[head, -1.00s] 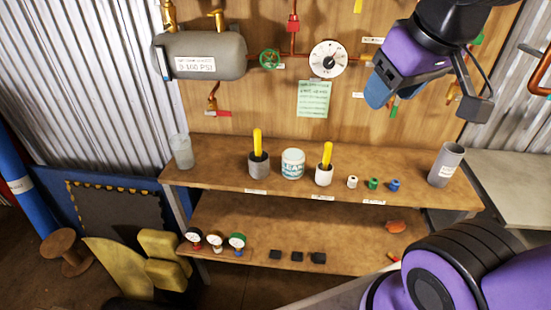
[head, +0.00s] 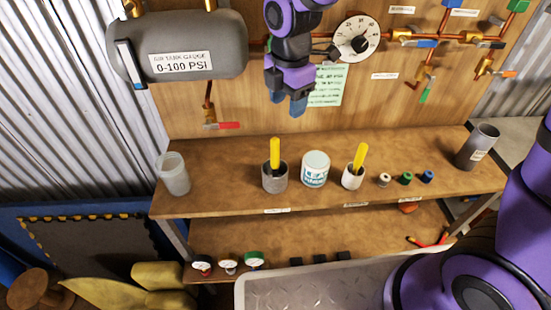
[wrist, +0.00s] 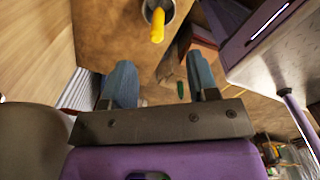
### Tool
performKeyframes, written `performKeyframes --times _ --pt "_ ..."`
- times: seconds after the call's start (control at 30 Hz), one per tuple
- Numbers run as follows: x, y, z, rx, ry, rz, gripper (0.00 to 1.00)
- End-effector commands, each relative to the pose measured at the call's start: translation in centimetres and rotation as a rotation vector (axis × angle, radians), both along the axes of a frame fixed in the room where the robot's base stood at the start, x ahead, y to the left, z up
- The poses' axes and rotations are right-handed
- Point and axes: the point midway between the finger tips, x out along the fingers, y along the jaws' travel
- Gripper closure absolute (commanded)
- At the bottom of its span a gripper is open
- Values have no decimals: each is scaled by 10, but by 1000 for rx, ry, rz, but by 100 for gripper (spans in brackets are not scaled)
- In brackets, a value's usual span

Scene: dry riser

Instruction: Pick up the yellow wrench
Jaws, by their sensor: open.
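Two yellow handles stand upright in cups on the upper shelf; I cannot tell which is the wrench. One yellow handle (head: 275,152) is in a grey cup (head: 275,182). The other yellow handle (head: 359,156) leans slightly in a white cup (head: 352,180). My gripper (head: 287,101) is open and empty, pointing down, above and behind the grey cup in the head view. In the wrist view a yellow handle (wrist: 157,25) in a cup shows beyond the open blue fingers (wrist: 161,78), near the top edge. The lower ends of both handles are hidden in the cups.
A white labelled tub (head: 315,168) stands between the cups. A clear cup (head: 173,174) is at the shelf's left, and a grey cylinder (head: 478,147) at its right. Small fittings (head: 405,178) sit by the white cup. A grey tank (head: 190,47) and pipes are on the wall behind.

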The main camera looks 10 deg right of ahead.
Motion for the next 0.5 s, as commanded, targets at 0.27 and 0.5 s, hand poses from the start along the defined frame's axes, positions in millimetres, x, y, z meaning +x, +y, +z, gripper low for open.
performKeyframes --times 0.27,0.5 --pt "2 25 -33 -12 37 187 46" --pt "1 26 -68 -13 40 192 46"
